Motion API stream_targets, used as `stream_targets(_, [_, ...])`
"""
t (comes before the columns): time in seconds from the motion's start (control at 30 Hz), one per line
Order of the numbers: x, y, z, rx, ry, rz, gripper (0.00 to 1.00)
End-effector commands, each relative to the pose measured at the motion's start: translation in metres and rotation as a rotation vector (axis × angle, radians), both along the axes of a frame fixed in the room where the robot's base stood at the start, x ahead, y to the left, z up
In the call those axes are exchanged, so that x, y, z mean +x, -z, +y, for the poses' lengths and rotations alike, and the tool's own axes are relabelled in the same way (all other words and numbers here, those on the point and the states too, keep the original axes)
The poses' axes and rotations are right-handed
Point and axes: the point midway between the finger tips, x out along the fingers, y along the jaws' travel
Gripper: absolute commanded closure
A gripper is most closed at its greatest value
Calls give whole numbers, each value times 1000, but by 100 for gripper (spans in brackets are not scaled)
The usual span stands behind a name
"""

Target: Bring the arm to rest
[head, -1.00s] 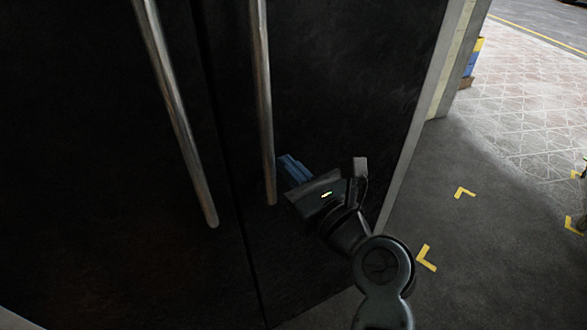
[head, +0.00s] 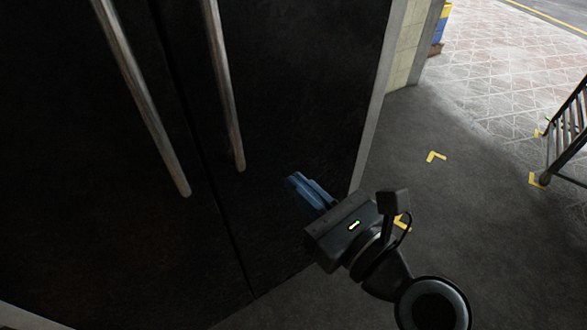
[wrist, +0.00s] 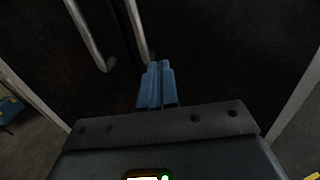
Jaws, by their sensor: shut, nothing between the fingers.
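My gripper (head: 298,183) is in front of the lower right part of a large black double door in the head view. Its blue fingers are shut together with nothing between them. In the wrist view the blue fingers (wrist: 157,72) point toward the door, near the lower end of a long metal handle. I cannot tell from the pictures how far the fingertips are from the door. My arm reaches in from the bottom right of the head view.
The black double door (head: 285,90) is shut and has two long handles, a left one (head: 145,100) and a right one (head: 225,90). To the right is open grey floor (head: 400,130) with yellow corner marks. A metal rack (head: 570,135) stands at the right edge.

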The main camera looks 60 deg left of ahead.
Motion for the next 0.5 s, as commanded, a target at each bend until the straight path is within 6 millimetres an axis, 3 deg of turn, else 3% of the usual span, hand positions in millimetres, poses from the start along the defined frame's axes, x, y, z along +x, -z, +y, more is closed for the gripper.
stream_targets(0.33, [1,1,-5,-1,6,-4,100])
stream_targets(0.5, [8,27,-29,-31,123,-98,100])
